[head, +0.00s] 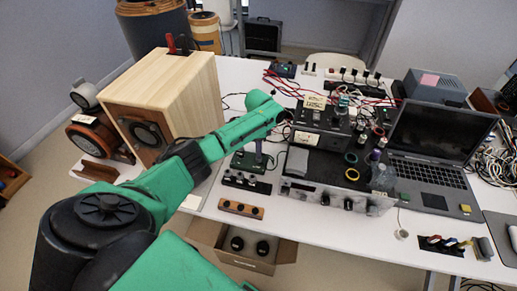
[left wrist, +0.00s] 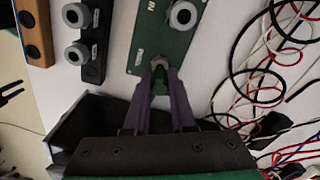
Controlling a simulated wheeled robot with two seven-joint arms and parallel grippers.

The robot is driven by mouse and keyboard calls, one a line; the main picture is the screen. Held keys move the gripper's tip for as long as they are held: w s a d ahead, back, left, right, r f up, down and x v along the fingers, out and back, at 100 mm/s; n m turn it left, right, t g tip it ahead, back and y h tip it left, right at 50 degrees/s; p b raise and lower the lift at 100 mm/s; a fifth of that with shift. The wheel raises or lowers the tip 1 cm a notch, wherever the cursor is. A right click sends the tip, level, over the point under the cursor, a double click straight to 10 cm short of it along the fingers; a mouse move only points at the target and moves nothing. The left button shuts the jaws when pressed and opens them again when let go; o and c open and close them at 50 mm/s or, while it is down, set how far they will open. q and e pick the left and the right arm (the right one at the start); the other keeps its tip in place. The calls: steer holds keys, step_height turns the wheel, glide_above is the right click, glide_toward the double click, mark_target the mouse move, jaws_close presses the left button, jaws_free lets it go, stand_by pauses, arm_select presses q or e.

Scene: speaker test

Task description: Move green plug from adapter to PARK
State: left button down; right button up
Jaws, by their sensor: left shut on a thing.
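My left gripper (left wrist: 160,82) is shut on the green plug (left wrist: 159,88) in the left wrist view; the plug's grey tip points at the dark green adapter board (left wrist: 150,38). I cannot tell whether the plug still touches a socket. The adapter carries a round grey socket (left wrist: 183,15) near its "IN" marking. In the head view the adapter (head: 243,161) lies below my left forearm, and the plug is too small to make out. Beside it are a black socket strip (head: 247,181) and a wooden socket strip (head: 241,210). I cannot read a PARK label. My right gripper is not in view.
A wooden speaker (head: 180,85) stands left of the arm. A black device (head: 322,120), loose cables and an open laptop (head: 437,130) crowd the right. A grey block (head: 297,161) is close to the adapter. An open box (head: 235,258) is below the table edge.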

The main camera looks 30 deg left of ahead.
arm_select(q)
steer(key=shift+f+b, duration=0.55)
steer(key=shift+f, duration=0.35)
stand_by(0.6)
steer(key=c, duration=0.7)
jaws_free()
step_height(320, 180, up, 8)
steer(key=p, duration=0.8)
steer(key=shift+f, duration=0.2)
